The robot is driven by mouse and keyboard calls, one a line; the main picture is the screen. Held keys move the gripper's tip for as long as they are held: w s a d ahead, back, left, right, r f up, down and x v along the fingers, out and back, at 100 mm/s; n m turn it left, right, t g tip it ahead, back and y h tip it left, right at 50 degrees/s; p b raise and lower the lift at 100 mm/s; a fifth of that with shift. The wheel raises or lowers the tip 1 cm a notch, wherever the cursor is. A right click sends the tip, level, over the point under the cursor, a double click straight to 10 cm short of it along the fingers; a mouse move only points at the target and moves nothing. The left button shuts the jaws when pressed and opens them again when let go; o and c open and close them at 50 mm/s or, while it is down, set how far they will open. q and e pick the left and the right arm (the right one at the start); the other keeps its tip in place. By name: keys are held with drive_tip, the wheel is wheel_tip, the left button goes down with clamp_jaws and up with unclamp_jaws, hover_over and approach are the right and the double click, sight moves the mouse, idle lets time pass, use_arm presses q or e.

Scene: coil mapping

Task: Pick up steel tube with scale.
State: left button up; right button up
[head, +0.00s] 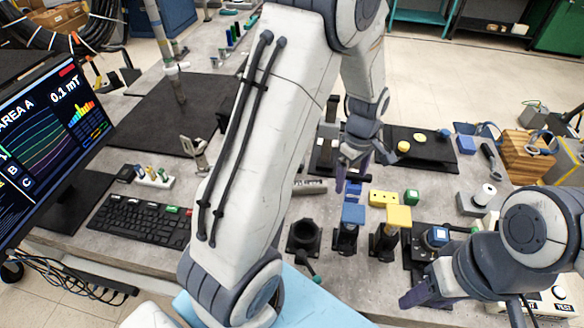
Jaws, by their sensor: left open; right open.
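A thin upright steel-coloured tube (161,42) stands over the dark mat at the upper left. It looks like the steel tube with scale, but its markings are too small to read. My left gripper (361,168) is at the end of the large arm crossing the middle. It is open over the blue pieces right of centre, well to the right of the tube, with nothing seen between its fingers. My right gripper (420,294) is open at the lower right, near the black fixture, and far from the tube.
A dark mat (165,115) covers the table's upper left. A monitor (55,135) and keyboard (138,219) fill the left. A black round holder (304,237), a blue block (353,214) and a yellow block (399,216) stand at centre front. A small grey labelled bar (310,187) lies behind them.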

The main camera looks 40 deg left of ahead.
sight(304, 183)
use_arm(q)
drive_tip(key=a+f+n+p, duration=0.1)
drive_tip(key=a+f+n, duration=0.1)
drive_tip(key=a+n, duration=0.1)
drive_tip(key=w+a+f+n+p, duration=0.1)
drive_tip(key=a+f+n, duration=0.1)
drive_tip(key=a+n, duration=0.2)
drive_tip(key=w+a+f+n+p, duration=0.1)
drive_tip(key=a+f+n, duration=0.1)
drive_tip(key=a, duration=0.5)
drive_tip(key=shift+w+a+f+n, duration=0.1)
drive_tip(key=shift+w+n, duration=0.05)
drive_tip(key=shift+n, duration=0.95)
drive_tip(key=f, duration=0.1)
drive_tip(key=f+p, duration=0.1)
drive_tip(key=f, duration=0.1)
drive_tip(key=a+f, duration=0.1)
drive_tip(key=f, duration=0.1)
drive_tip(key=shift+f+p, duration=0.25)
drive_tip(key=shift+p, duration=0.05)
wheel_tip(304, 183, down, 5)
drive_tip(key=p, duration=0.3)
drive_tip(key=shift+r, duration=0.15)
drive_tip(key=shift+f, duration=0.45)
clamp_jaws()
use_arm(e)
wheel_tip(304, 183, up, 9)
